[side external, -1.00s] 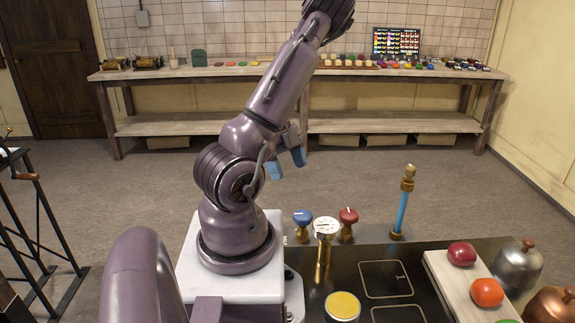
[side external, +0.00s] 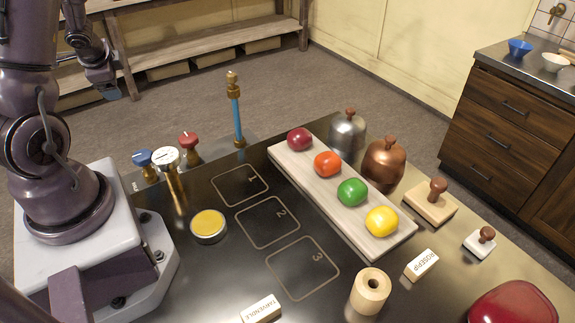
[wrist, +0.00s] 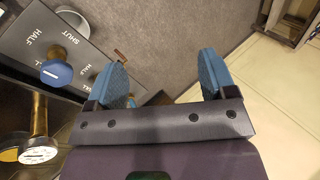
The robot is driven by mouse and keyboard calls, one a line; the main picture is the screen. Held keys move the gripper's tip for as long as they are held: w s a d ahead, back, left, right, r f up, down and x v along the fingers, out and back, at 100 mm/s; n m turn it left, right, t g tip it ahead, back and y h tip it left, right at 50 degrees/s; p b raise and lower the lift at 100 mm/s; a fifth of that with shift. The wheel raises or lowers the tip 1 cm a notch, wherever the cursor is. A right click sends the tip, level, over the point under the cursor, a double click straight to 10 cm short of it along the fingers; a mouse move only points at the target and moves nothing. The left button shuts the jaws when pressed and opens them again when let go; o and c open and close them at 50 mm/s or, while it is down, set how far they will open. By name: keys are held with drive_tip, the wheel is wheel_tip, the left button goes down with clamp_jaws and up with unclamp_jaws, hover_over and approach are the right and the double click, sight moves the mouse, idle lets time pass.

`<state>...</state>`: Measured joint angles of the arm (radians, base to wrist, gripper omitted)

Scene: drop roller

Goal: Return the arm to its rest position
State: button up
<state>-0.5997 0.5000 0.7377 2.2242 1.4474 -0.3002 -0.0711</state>
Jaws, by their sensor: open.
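My gripper (side external: 106,88) hangs in the air at the upper left of the side view, above and behind the base and clear of the worktop. In the wrist view its two blue fingers (wrist: 161,78) are spread wide with nothing between them, only grey floor beyond. My arm rises from the white base at the left; its upper part is cut off by the frame. The blue valve knob (side external: 142,158) stands below the gripper, apart from it, and also shows in the wrist view (wrist: 57,73).
A white-faced gauge (side external: 166,158), a red knob (side external: 189,141) and a blue column (side external: 237,118) line the back edge. A board (side external: 285,155) bears several coloured balls. Two domes, stamps, labelled blocks and a wooden roller (side external: 370,292) stand on the dark worktop. Outlined squares 1 to 3 are empty.

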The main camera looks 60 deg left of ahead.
drive_tip(key=w+d+r+n, duration=0.3)
drive_tip(key=w+d+r, duration=0.1)
drive_tip(key=d, duration=0.3)
drive_tip(key=w+d+r+n, duration=0.3)
drive_tip(key=w+d+r, duration=0.15)
drive_tip(key=d, duration=0.25)
drive_tip(key=s+d+r+m+t+h, duration=0.1)
drive_tip(key=d+r+h, duration=0.2)
drive_tip(key=d, duration=0.9)
drive_tip(key=d+r+m+t+h, duration=0.1)
drive_tip(key=d+r+t+h, duration=0.1)
drive_tip(key=d+r, duration=0.5)
drive_tip(key=d, duration=0.5)
drive_tip(key=shift+s+m+t+h, duration=0.3)
drive_tip(key=shift+s+m+h, duration=0.05)
drive_tip(key=shift+m+h, duration=0.05)
